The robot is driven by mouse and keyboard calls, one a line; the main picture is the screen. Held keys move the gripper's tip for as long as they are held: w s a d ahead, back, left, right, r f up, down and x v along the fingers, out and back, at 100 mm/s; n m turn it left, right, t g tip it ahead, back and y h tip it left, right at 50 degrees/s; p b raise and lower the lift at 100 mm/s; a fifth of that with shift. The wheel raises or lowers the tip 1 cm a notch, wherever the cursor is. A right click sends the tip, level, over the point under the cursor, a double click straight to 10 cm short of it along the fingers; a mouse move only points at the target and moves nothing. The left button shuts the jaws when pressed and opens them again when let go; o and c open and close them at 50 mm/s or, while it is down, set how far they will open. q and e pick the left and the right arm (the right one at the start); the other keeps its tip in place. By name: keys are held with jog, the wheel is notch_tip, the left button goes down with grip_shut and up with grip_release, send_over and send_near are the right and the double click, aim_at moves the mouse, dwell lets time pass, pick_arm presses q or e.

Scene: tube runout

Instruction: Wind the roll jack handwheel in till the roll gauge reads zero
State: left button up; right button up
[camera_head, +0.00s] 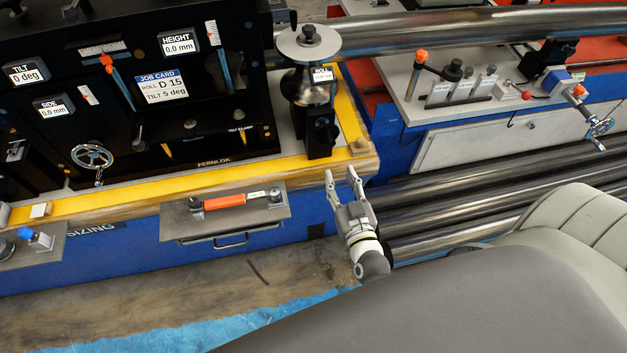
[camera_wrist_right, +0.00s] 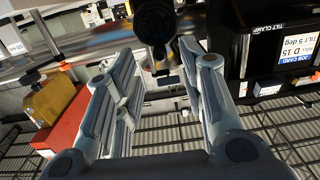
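A small white gauge labelled ROLL (camera_head: 321,74) sits by the steel roll stand (camera_head: 307,85) at the machine's right end; its reading is too small to make out. A black block (camera_head: 322,135) stands below it. My right gripper (camera_head: 341,177) is open and empty, in front of the yellow ledge and below this block. In the right wrist view a dark round part (camera_wrist_right: 155,20) shows just beyond the open fingers; I cannot tell whether it is the roll jack handwheel. A spoked chrome handwheel (camera_head: 92,156) is on the black panel at left. My left gripper is not in view.
The job card (camera_head: 161,86) reads roll D 15, tilt 5 deg. An orange-handled tool (camera_head: 225,201) lies on a grey shelf (camera_head: 185,226) left of my gripper. Steel tubes (camera_head: 480,165) run at right. Another handwheel (camera_head: 600,129) is at far right.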

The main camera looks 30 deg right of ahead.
aim_at(333, 145)
jog(key=b+x, duration=0.1)
jog(key=x, duration=0.2)
jog(key=r+b+x, duration=0.1)
jog(key=x, duration=0.2)
jog(key=r+b+x, duration=0.1)
jog(key=x, duration=0.2)
jog(key=shift+w+d, duration=0.35)
jog(key=shift+d, duration=0.05)
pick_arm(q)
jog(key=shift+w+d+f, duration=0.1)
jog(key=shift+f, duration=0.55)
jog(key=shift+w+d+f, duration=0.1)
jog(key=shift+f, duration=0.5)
pick_arm(e)
jog(key=shift+w+r, duration=0.1)
jog(key=shift+w, duration=0.1)
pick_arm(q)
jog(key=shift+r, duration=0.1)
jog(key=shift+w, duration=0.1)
pick_arm(e)
grip_shut()
